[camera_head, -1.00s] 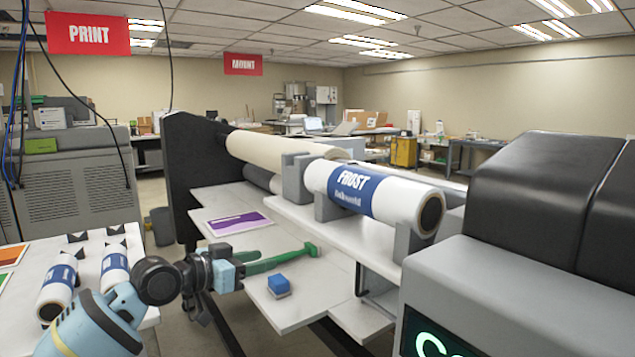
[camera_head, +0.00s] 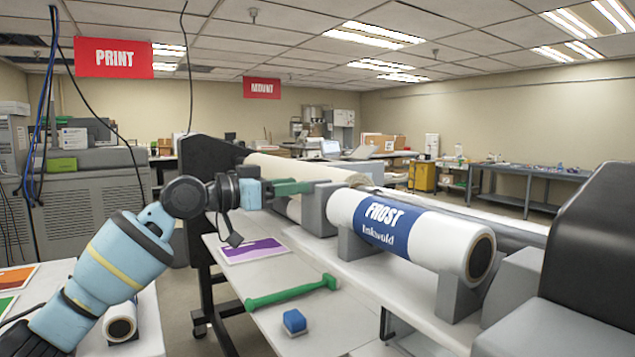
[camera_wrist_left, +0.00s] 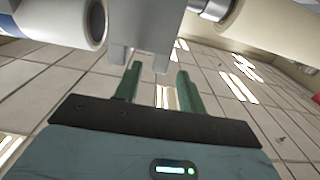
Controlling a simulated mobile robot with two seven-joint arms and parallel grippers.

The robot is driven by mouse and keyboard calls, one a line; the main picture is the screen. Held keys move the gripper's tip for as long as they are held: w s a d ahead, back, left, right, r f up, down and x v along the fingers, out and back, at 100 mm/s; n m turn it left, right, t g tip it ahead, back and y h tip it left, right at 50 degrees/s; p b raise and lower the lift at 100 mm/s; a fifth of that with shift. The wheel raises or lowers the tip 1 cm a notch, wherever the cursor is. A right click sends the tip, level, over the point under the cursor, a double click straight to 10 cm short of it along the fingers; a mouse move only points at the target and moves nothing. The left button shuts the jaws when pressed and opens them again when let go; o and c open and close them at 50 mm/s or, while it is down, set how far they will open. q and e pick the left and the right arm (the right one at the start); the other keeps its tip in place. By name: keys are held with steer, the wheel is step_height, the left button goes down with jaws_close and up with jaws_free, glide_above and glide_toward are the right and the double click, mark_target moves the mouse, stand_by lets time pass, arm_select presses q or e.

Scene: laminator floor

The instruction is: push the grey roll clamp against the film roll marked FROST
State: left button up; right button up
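The film roll marked FROST (camera_head: 440,235), white with a blue band, lies on grey cradles on the machine's shelf. A grey roll clamp (camera_head: 316,212) stands at its left end; in the head view the roll overlaps it. In the wrist view a narrow gap shows between the grey clamp (camera_wrist_left: 152,28) and the roll's hollow end (camera_wrist_left: 75,22). My left gripper (camera_head: 312,185) is raised at the clamp's left side. In the wrist view its green fingers (camera_wrist_left: 158,72) are apart, nothing between them, tips close to the clamp; contact cannot be told. My right gripper is not in view.
A tan roll (camera_head: 300,168) lies behind the clamp. A green long-handled tool (camera_head: 290,292), a blue block (camera_head: 294,321) and a purple sheet (camera_head: 253,250) lie on the lower white table. Another grey block (camera_head: 515,280) stands at the FROST roll's right end.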

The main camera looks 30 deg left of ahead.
mark_target(330, 181)
arm_select(q)
steer(key=x, duration=0.4)
steer(key=shift+w+d+r+p, duration=0.15)
steer(key=shift+p, duration=0.15)
steer(key=shift+x, duration=1)
jaws_close()
